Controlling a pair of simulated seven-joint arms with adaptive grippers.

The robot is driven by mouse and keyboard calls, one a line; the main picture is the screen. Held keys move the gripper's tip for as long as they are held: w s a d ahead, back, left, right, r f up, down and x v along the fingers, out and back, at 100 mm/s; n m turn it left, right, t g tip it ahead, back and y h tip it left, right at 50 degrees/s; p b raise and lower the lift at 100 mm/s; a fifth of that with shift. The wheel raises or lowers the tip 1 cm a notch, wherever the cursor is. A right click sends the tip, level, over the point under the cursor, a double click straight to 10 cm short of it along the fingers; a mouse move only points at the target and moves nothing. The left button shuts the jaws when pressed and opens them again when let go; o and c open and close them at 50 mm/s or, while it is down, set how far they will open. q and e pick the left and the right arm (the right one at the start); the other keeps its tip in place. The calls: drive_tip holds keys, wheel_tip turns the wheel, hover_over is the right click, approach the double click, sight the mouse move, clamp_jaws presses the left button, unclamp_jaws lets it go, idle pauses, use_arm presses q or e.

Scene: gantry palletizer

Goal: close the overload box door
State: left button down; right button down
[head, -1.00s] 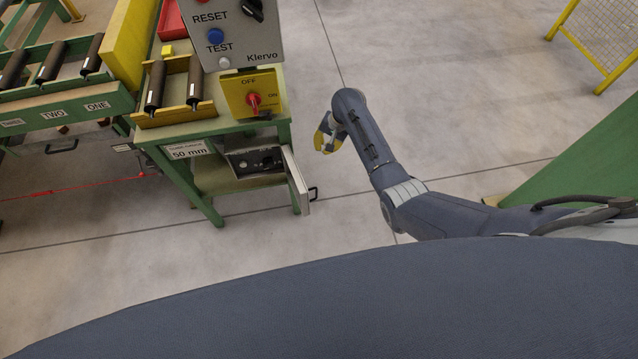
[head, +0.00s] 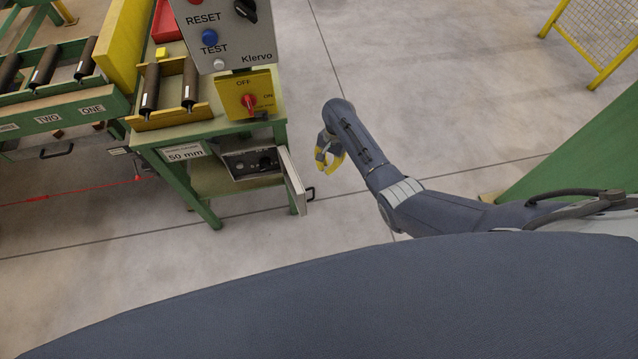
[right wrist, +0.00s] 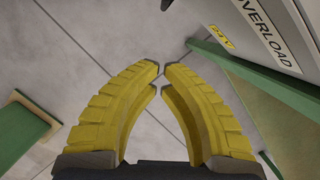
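The overload box (head: 250,163) is a grey box under the top of the green stand, and its inside shows. Its door (head: 293,181) stands swung open at the box's right side, with a dark handle (head: 310,194) on its outer face. In the right wrist view, a grey panel lettered OVERLOAD, seemingly the door (right wrist: 285,35), fills the upper right. My right gripper (head: 325,165) is right of the door, apart from it. Its yellow fingers (right wrist: 161,76) are empty, with tips almost meeting and a thin gap between. My left gripper is not in view.
A grey control panel (head: 222,38) and a yellow switch plate (head: 245,97) stand above the box. A roller conveyor (head: 60,90) lies at left. A green panel (head: 585,155) and yellow mesh fence (head: 595,40) are at right. The floor right of the stand is clear.

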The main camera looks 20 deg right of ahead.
drive_tip(key=s+a+f, duration=0.3)
drive_tip(key=a+f, duration=0.1)
drive_tip(key=shift+s+f, duration=0.15)
drive_tip(key=shift+f, duration=0.15)
idle(0.4)
drive_tip(key=shift+s, duration=0.15)
